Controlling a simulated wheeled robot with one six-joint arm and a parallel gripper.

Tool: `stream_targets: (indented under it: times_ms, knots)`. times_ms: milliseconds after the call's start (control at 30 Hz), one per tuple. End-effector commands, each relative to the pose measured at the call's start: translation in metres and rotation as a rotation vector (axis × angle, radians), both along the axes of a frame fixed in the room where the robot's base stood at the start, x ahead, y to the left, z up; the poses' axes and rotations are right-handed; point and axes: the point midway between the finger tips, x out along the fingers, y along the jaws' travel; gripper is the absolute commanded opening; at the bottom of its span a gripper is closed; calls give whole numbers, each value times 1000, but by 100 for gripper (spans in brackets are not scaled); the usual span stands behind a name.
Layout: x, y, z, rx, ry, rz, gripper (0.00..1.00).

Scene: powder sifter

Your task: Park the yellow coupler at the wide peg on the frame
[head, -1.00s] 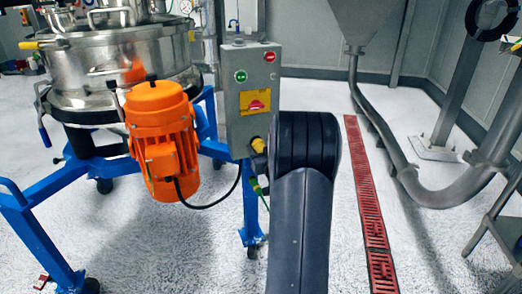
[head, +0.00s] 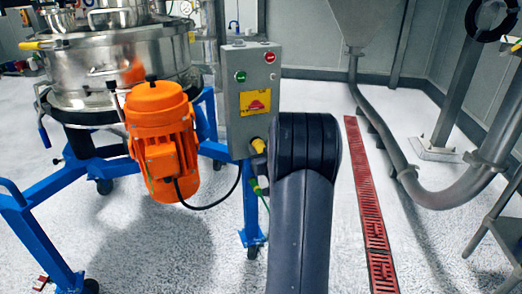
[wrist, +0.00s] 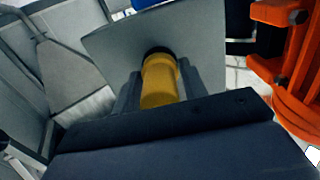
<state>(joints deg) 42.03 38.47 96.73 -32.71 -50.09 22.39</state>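The yellow coupler (wrist: 160,82) sits with its black-collared end against the face of the grey control box (wrist: 110,48) in the wrist view. In the head view the coupler (head: 259,146) shows at the lower right of the control box (head: 236,100), partly hidden by my arm. My gripper (wrist: 160,86) has one finger on each side of the coupler, both appearing to touch it. The gripper is hidden behind my arm in the head view. The blue frame (head: 249,210) stands below the box. I cannot make out the wide peg.
An orange motor (head: 163,140) hangs left of the control box, and its side shows at the right of the wrist view (wrist: 285,70). A black cable (head: 215,203) loops below it. A steel sifter (head: 110,62) stands behind. A red floor grate (head: 368,205) runs along the right.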

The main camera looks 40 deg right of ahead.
Motion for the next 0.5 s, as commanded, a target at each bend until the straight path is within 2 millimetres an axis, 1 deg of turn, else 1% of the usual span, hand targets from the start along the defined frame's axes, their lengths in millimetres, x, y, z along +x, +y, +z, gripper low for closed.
stream_targets:
  times_ms: [33,400,500]
  knots:
    - [1,0,2,-3,-4,2,36]
    - [2,1,2,-3,-4,4,6]
    - [2,1,2,-3,-4,5,0]
